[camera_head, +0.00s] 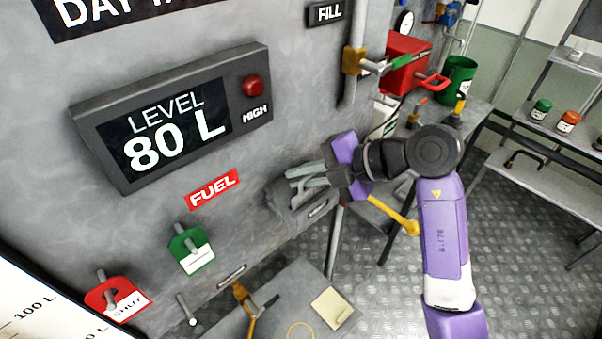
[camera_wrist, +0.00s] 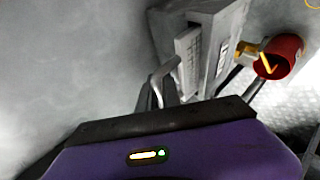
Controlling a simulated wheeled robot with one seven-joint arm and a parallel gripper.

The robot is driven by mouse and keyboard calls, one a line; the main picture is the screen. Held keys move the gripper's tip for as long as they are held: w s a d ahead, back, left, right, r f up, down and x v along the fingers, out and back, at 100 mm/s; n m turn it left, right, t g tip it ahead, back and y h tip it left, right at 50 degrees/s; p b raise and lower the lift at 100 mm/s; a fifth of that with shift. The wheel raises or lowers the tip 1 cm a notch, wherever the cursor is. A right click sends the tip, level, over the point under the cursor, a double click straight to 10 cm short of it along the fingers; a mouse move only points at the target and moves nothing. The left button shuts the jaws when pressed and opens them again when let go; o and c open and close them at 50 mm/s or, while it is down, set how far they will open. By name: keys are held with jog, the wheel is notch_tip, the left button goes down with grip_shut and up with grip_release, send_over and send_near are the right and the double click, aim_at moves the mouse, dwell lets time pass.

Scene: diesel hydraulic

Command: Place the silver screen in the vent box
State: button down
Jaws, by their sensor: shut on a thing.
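The vent box (camera_head: 292,211) is a grey box on the grey panel wall, below and right of the level display. In the wrist view the vent box (camera_wrist: 222,30) shows at upper centre. The silver screen (camera_wrist: 188,58) is a pale, slatted plate by its left side. My gripper (camera_head: 305,177) is at the vent box in the head view, its fingers partly covering it. In the wrist view my gripper (camera_wrist: 160,88) is shut on the screen at a thin bent bar. I cannot tell whether the screen is seated in the box or only beside it.
The level display (camera_head: 165,120) reads 80 L. A green tag (camera_head: 191,249) and a red SHUT tag (camera_head: 116,299) hang lower left. A yellow note (camera_head: 332,308) lies on the surface below. In the wrist view a red container (camera_wrist: 283,58) stands right of the box.

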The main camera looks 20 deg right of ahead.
jog(key=shift+f, duration=0.3)
jog(key=c, duration=1.5)
grip_release()
jog(key=shift+o, duration=0.2)
jog(key=shift+f, duration=0.1)
jog(key=b+v, duration=0.1)
jog(key=v, duration=0.7)
